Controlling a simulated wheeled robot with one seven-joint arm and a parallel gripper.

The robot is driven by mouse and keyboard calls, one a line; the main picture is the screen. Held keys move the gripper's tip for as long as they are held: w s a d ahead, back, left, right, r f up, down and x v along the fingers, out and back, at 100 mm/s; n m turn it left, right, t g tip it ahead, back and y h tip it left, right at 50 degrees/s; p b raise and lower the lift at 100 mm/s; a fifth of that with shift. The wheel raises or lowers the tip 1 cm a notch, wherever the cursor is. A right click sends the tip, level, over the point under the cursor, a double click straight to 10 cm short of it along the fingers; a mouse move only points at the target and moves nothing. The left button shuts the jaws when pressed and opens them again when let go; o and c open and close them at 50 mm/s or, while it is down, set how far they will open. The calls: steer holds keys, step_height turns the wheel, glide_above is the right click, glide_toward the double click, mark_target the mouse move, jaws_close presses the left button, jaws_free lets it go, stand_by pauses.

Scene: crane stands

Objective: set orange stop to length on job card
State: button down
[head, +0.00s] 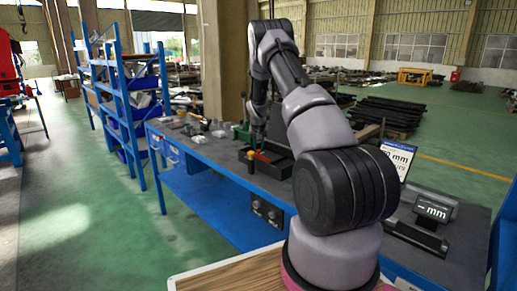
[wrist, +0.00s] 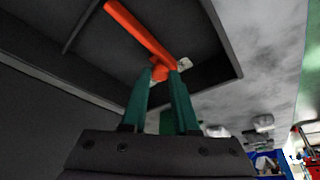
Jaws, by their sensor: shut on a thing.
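In the wrist view the orange stop (wrist: 138,28) is a long orange bar with a short orange piece at its near end. It lies within a dark tray (wrist: 215,76). My gripper (wrist: 162,76) has green fingers shut on the short piece at that end. In the head view my gripper (head: 256,146) is low over the black tray (head: 282,170) on the bench, partly hidden by my arm. The job card (head: 399,154) stands at the right, its number partly hidden, with "mm" readable. A dark display (head: 435,208) beside it reads "- mm".
The grey-topped blue bench (head: 205,150) runs from back left to front right. Small parts (head: 197,139) sit on its far left end. Blue shelves (head: 118,95) stand beyond at the left. A pillar (head: 222,60) rises behind the bench.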

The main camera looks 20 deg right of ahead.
steer(key=d, duration=0.2)
steer(key=w+d, duration=0.1)
steer(key=shift+w+d, duration=0.2)
steer(key=shift+d, duration=0.2)
steer(key=c, duration=0.7)
jaws_free()
steer(key=shift+o, duration=0.2)
steer(key=shift+r, duration=0.15)
steer(key=v, duration=1)
steer(key=shift+r, duration=0.25)
steer(key=shift+s+a+r, duration=0.1)
